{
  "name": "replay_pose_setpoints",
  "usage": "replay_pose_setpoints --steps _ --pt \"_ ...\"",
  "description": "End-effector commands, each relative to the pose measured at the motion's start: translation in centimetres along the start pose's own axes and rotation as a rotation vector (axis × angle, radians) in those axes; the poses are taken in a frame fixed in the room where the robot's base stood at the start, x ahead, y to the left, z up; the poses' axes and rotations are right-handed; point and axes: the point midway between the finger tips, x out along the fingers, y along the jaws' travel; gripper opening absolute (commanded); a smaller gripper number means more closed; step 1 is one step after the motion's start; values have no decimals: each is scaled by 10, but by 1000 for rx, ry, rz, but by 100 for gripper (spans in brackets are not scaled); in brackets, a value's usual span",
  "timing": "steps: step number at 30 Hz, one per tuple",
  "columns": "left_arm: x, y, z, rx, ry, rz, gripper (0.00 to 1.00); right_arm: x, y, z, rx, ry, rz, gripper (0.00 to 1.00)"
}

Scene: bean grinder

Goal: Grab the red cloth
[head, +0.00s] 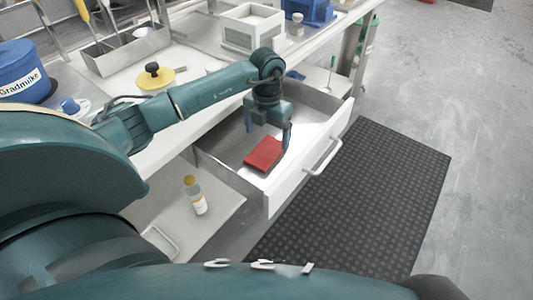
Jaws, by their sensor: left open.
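The red cloth (263,155) lies folded flat in the open drawer (225,158), near its front panel. My left gripper (268,137) reaches down into the drawer from above. It is open, with one finger at the cloth's right side and the other over the drawer further left and back. The fingers appear just above or beside the cloth; I cannot tell whether they touch it. No grip on the cloth shows. My right gripper is not in view.
The drawer's front panel and handle (322,158) stick out over a dark mat (370,190). On the worktop are a yellow lid (155,77), a white box (250,28), a blue bin (306,12) and a blue container (22,72).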

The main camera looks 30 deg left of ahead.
Motion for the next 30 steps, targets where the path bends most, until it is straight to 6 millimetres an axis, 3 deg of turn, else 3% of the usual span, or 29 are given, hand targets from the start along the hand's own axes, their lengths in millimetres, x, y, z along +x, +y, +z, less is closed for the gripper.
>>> replay_pose_setpoints --steps 5,13,21,30 --pt "12 -1 -2 1 4 -2 91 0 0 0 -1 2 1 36" --pt "51 -1 -5 1 3 -2 91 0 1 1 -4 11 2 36" --pt "54 -1 -4 1 0 -2 90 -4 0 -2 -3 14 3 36" --pt "53 -1 -4 1 0 -2 66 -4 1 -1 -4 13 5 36"
